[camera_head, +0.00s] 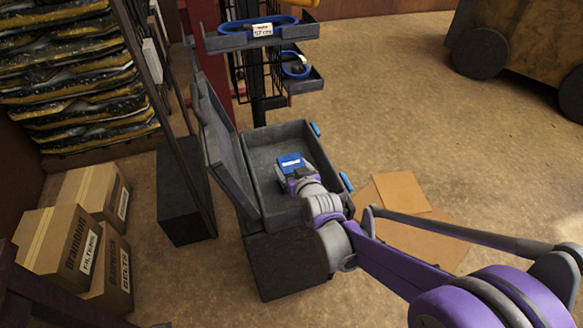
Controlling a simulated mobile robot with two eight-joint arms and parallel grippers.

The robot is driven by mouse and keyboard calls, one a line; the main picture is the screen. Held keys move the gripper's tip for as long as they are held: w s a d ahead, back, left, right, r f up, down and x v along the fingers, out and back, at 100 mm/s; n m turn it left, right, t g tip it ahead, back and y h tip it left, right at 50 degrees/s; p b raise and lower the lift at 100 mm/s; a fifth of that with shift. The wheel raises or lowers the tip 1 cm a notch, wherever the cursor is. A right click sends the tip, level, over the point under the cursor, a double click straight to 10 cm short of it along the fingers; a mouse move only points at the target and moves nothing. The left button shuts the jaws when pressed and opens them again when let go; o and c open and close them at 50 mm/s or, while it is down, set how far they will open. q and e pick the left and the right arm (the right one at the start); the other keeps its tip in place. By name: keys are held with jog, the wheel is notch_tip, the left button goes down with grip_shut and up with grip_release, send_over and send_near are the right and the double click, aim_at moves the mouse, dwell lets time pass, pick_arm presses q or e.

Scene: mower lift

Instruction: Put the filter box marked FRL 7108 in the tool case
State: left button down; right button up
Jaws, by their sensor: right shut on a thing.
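The grey tool case (268,214) stands open on a dark block, its lid (216,130) raised on the left side. A small blue box (290,161) with a light label is over or inside the case, toward its middle; its label is too small to read, and I cannot tell whether it touches the case floor. My right gripper (292,173) is shut on this blue box, reaching in from the right. My arm hides part of the case's right wall. My left gripper is not in view.
Grey trays (222,42) with blue belts stand on a rack behind the case. Cardboard boxes marked filters and belts (63,245) sit at left. Flattened cardboard (403,191) lies right of the case. A wheeled yellow machine (525,50) is at the back right. Open floor lies between.

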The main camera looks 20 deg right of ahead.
jog(key=shift+f, duration=0.15)
jog(key=o, duration=1.5)
jog(key=shift+r, duration=0.2)
jog(key=shift+s+r, duration=0.2)
jog(key=shift+s, duration=0.2)
jog(key=p+v, duration=0.3)
jog(key=v, duration=0.8)
jog(key=shift+s, duration=0.1)
